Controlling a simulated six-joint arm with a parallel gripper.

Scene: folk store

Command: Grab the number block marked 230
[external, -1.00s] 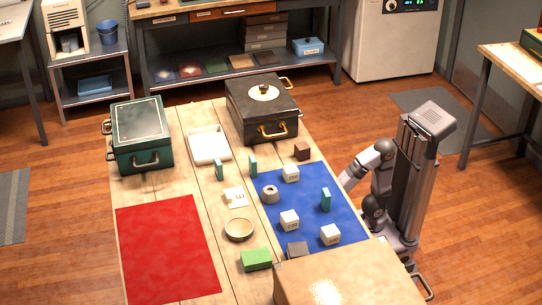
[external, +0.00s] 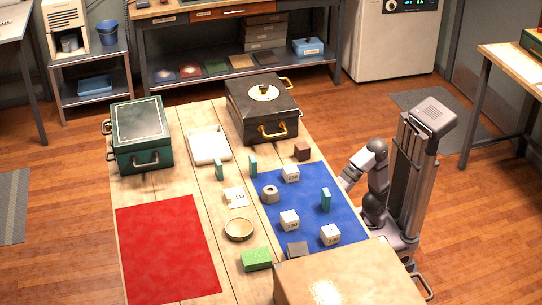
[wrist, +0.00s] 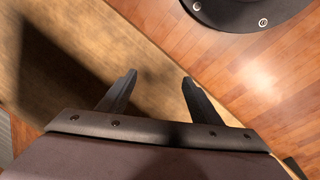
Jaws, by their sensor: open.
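No number block shows in the wrist view.
A large tan box (external: 345,275) fills the near right corner. A black case (external: 262,112) stands at the back. The red mat (external: 168,250) is bare.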

